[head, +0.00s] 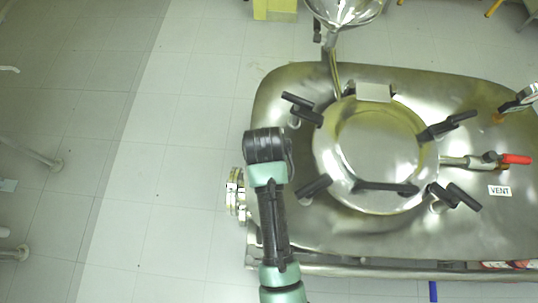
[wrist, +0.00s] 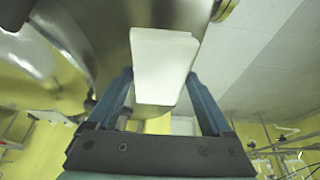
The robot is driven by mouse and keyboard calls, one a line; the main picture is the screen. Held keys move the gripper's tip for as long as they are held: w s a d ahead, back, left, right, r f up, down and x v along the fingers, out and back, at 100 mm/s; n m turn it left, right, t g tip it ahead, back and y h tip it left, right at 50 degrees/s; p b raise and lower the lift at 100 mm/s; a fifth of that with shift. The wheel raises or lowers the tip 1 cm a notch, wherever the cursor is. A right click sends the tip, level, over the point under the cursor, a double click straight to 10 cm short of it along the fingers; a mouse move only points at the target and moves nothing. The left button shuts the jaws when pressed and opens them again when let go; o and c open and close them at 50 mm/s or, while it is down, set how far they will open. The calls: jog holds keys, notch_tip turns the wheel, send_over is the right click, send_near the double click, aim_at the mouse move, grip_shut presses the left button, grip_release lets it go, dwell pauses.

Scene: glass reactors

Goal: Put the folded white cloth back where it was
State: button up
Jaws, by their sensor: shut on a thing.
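The folded white cloth (wrist: 165,50) shows in the wrist view as a pale, flat-faced block. It lies between the two blue fingers of my gripper (wrist: 160,78), which is shut on it. The cloth reaches out beyond the fingertips, and its far end is in front of a metal surface.
The vessel has a round lid (head: 380,140) with several black clamp handles, a pale plate (head: 373,92) at the lid's far edge and a red-handled valve (head: 515,159). A flange (head: 236,192) juts from its left side.

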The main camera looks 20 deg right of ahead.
jog(key=shift+f, duration=2.65)
jog(key=shift+f, duration=0.2)
jog(key=o, duration=1)
jog(key=shift+r, duration=0.1)
